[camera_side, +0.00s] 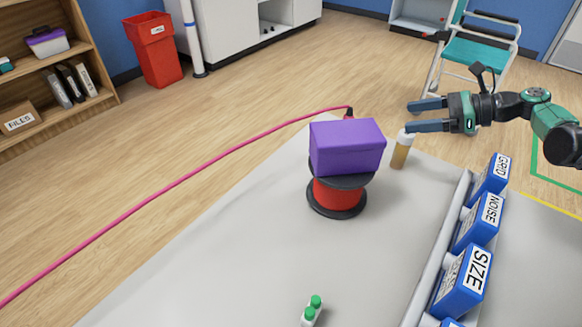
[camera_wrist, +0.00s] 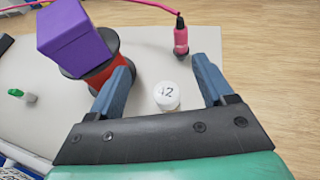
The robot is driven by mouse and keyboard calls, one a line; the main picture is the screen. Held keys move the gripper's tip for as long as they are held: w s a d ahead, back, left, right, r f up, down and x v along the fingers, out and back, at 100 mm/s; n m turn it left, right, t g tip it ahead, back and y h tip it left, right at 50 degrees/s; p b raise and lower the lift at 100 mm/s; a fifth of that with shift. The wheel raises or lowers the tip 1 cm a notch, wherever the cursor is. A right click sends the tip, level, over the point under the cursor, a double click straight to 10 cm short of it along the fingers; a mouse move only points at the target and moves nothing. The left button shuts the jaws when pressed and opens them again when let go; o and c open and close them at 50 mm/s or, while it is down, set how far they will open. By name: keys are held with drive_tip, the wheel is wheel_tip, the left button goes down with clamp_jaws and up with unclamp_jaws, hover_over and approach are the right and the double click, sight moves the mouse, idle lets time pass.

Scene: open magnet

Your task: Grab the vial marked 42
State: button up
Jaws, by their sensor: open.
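The vial (camera_side: 401,151) stands upright near the far corner of the grey table, with a white cap and amber contents. In the wrist view its white cap (camera_wrist: 167,96) shows a dark mark that reads 42 or close to it, the first digit partly unclear. My gripper (camera_side: 425,115) is open and empty, above the vial in the side view. In the wrist view the vial lies between the two blue fingers (camera_wrist: 165,75), with space on both sides. I cannot tell exactly how high the fingers are above the cap.
A purple box (camera_side: 346,147) sits on a red and black spool (camera_side: 338,195), left of the vial. A pink cable ends in a pink connector (camera_wrist: 181,37) behind it. Blue boxes (camera_side: 463,280) labelled GRID, NOISE and SIZE line the right edge.

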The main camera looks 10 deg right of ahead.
sight(414, 134)
drive_tip(key=shift+f, duration=0.7)
wheel_tip(414, 134, down, 3)
drive_tip(key=shift+f, duration=0.15)
drive_tip(key=shift+x, duration=1.45)
drive_tip(key=shift+a, duration=0.1)
clamp_jaws()
